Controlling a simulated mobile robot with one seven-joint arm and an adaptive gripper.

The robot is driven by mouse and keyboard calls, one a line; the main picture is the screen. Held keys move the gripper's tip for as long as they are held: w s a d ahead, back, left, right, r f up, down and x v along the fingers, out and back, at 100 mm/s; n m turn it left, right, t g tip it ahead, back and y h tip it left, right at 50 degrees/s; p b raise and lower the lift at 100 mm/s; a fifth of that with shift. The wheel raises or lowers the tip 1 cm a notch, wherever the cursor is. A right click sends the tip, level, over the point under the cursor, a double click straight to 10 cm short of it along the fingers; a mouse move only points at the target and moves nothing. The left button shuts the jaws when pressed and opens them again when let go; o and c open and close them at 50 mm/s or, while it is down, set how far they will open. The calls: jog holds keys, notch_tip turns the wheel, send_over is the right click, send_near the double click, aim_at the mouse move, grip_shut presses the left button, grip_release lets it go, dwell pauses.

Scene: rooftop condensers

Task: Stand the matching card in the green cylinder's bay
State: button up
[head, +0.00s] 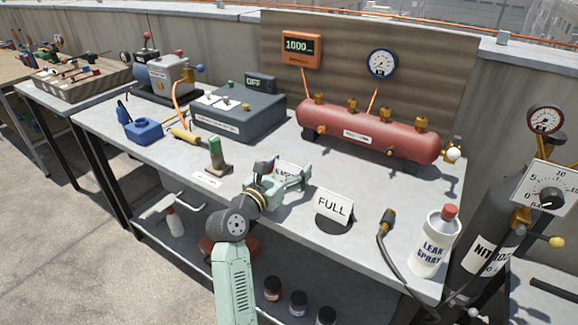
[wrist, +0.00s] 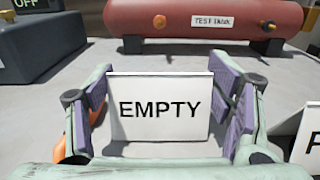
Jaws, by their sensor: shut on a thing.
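My gripper (head: 280,182) is over the middle of the bench, shut on a white card (wrist: 160,108) that reads "EMPTY". In the wrist view the card is upright, its side edges between the purple finger pads. Whether its bottom touches the bench is unclear. A second white card (head: 333,206), reading "FULL", stands on the bench to the right of my gripper, with a dark patch at its foot. A small green cylinder (head: 214,152) stands on a brown base left of my gripper. A small white label (head: 207,180) lies in front of it.
A red test tank (head: 366,132) lies behind my gripper. A dark grey box (head: 237,116) sits at the back left. A blue container (head: 143,131) and yellow-handled tool (head: 186,137) lie left. A leak spray bottle (head: 435,243) and black hose (head: 385,240) stand right.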

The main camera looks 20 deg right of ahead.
jog(key=o, duration=0.6)
jog(key=shift+f, duration=0.15)
jog(key=o, duration=0.5)
jog(key=shift+c, duration=0.2)
jog(key=shift+r, duration=0.25)
jog(key=shift+s+a+f, duration=0.1)
jog(key=shift+s+a, duration=0.1)
jog(key=shift+a, duration=0.1)
jog(key=b+v, duration=0.3)
jog(key=v, duration=0.8)
jog(key=shift+s+a, duration=0.1)
jog(key=shift+s, duration=0.05)
